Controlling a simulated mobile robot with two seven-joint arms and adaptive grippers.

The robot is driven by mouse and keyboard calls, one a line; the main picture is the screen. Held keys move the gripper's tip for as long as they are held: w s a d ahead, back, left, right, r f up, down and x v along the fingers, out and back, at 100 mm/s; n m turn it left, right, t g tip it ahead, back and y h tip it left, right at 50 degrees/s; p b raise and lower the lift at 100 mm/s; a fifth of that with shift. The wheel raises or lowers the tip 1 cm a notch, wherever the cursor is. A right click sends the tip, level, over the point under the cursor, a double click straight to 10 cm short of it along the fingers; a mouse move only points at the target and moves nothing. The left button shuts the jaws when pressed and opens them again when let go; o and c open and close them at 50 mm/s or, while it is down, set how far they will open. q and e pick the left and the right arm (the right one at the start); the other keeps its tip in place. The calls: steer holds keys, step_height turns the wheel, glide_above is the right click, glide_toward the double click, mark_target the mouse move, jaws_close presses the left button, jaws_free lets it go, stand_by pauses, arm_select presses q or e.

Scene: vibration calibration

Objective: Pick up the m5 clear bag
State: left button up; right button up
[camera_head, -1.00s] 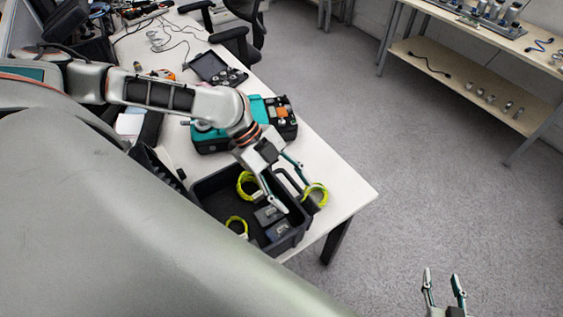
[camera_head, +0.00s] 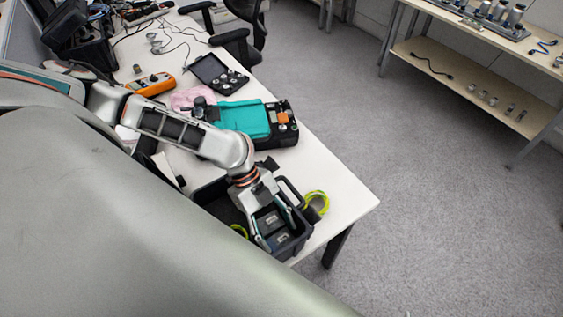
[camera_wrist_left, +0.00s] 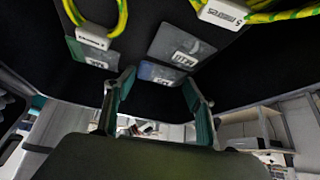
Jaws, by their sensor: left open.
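My left gripper (camera_head: 282,236) is open and reaches down into the black bin (camera_head: 306,238), its fingers on either side of small flat bags. In the left wrist view the left gripper (camera_wrist_left: 157,86) has a bluish bag (camera_wrist_left: 158,72) between and beyond its fingertips. A grey bag (camera_wrist_left: 186,40) with a white label lies behind it, and another labelled bag (camera_wrist_left: 84,52) lies to the left. The labels are too small to read surely, so I cannot tell which is the m5 clear bag. My right gripper is out of view.
A teal and black device (camera_head: 245,119), an orange meter (camera_head: 151,83) and an open black case (camera_head: 216,73) stand behind.

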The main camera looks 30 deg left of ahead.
arm_select(q)
steer(key=shift+d+f, duration=0.25)
steer(key=shift+f, duration=0.05)
steer(key=shift+c, duration=0.3)
steer(key=c, duration=0.6)
steer(key=shift+r, duration=0.1)
